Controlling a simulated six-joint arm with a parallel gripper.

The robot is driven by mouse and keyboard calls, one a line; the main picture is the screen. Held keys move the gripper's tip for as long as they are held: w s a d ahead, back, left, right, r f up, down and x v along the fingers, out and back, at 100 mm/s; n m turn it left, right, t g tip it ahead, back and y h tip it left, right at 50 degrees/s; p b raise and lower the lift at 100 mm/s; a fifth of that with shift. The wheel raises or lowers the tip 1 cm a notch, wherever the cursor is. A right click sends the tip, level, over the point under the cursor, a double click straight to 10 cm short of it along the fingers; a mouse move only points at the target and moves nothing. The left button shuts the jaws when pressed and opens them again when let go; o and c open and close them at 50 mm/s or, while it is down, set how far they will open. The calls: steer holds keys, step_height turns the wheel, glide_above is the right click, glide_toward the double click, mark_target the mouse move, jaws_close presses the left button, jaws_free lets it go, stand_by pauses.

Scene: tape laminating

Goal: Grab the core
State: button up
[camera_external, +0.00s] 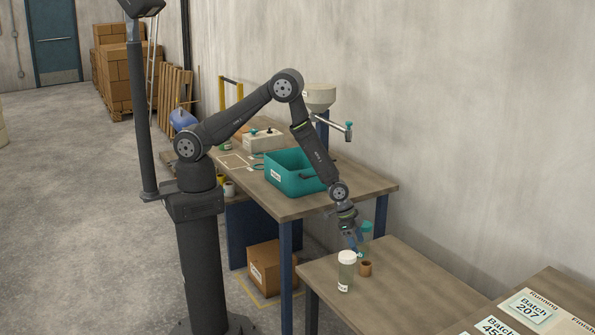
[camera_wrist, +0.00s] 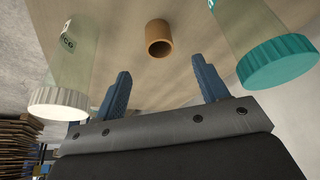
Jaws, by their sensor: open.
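The core is a short brown hollow tube. It stands on the near wooden table (camera_external: 400,285) in the external view (camera_external: 365,268), and it shows in the wrist view (camera_wrist: 159,40) with its open end facing the camera. My gripper (camera_external: 357,243) hangs just above and beside it. In the wrist view the two blue fingers of my gripper (camera_wrist: 162,78) are apart, with nothing between them. The core appears beyond the fingertips, roughly in line with the gap and not touched by either finger.
A clear jar with a white lid (camera_external: 347,270) stands left of the core; in the wrist view its lid (camera_wrist: 57,104) is close to the left finger. A teal-lidded jar (camera_wrist: 277,62) is at the right. A teal bin (camera_external: 290,175) sits on the farther table. Batch cards (camera_external: 530,309) lie at the right.

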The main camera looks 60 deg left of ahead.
mark_target(365, 263)
steer(key=x, duration=1)
steer(key=shift+d+f, duration=0.15)
steer(key=shift+f, duration=0.2)
steer(key=c, duration=1.1)
